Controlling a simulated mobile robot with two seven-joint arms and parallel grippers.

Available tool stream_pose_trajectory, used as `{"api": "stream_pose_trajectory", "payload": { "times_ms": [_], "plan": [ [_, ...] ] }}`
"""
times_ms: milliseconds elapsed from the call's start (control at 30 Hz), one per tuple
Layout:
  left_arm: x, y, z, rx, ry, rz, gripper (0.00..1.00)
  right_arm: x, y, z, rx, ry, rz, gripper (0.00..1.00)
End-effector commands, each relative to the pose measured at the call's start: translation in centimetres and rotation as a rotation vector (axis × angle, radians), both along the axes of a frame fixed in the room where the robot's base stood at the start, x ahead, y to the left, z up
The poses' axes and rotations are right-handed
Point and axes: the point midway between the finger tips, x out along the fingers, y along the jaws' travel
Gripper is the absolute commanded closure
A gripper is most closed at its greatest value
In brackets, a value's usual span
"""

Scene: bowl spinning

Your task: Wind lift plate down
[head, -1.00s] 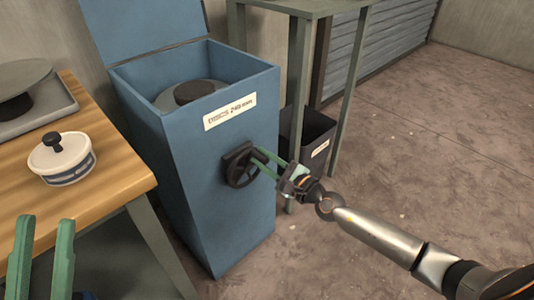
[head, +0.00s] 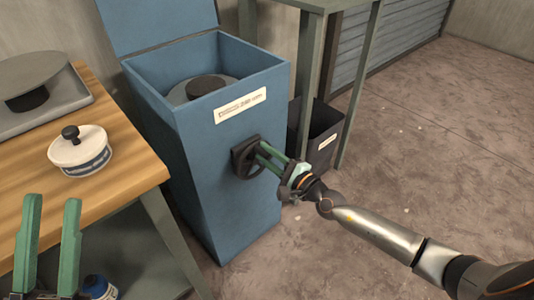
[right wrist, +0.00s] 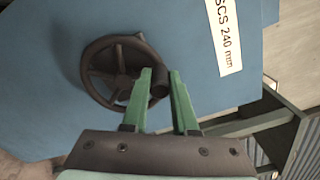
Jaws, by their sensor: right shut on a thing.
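A blue open-topped cabinet (head: 225,170) stands in the middle of the head view. Inside it is a round grey plate (head: 178,95) with a dark hub (head: 206,85) on top. A black handwheel (head: 240,166) is mounted on the cabinet's front; it also shows in the right wrist view (right wrist: 92,84). My right gripper (head: 263,154) is shut on the wheel's handle (right wrist: 148,84) at the rim, its green fingers on either side. The fingers partly hide the wheel. My left gripper (head: 52,203) is open and empty, low at the left.
A wooden table (head: 120,170) at the left holds a white lidded pot (head: 80,153) and a grey tray with a round disc (head: 30,75). A blue-and-white container (head: 98,288) is below. A dark bin (head: 322,135) stands under a green-grey table. The floor at right is clear.

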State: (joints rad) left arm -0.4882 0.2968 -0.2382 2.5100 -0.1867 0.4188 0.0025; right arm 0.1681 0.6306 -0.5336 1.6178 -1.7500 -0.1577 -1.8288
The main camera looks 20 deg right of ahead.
Motion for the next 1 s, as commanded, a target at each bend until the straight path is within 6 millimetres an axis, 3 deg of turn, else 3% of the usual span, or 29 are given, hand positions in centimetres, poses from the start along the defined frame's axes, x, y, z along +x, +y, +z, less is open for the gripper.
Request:
{"api": "stream_pose_trajectory", "payload": {
  "times_ms": [67,100,367,700,1000],
  "plan": [
    [0.0,0.0,0.0,0.000,0.001,0.000,0.67,0.0,0.1,0.0,0.001,-0.001,0.000,1.00],
    [0.0,0.0,0.0,0.001,0.002,0.001,0.67,0.0,0.1,0.0,0.001,-0.001,0.000,0.71],
    [0.0,0.0,-0.1,0.003,0.005,0.000,0.67,0.0,0.0,0.0,0.002,0.000,0.001,0.43],
    [0.0,0.0,-0.1,0.006,0.005,-0.002,0.67,-0.6,-0.2,0.0,0.001,0.002,0.000,0.43],
    [0.0,-0.1,0.4,0.011,0.001,0.000,0.67,-5.7,-2.1,-0.1,-0.003,0.005,0.002,0.43]
  ]
}}
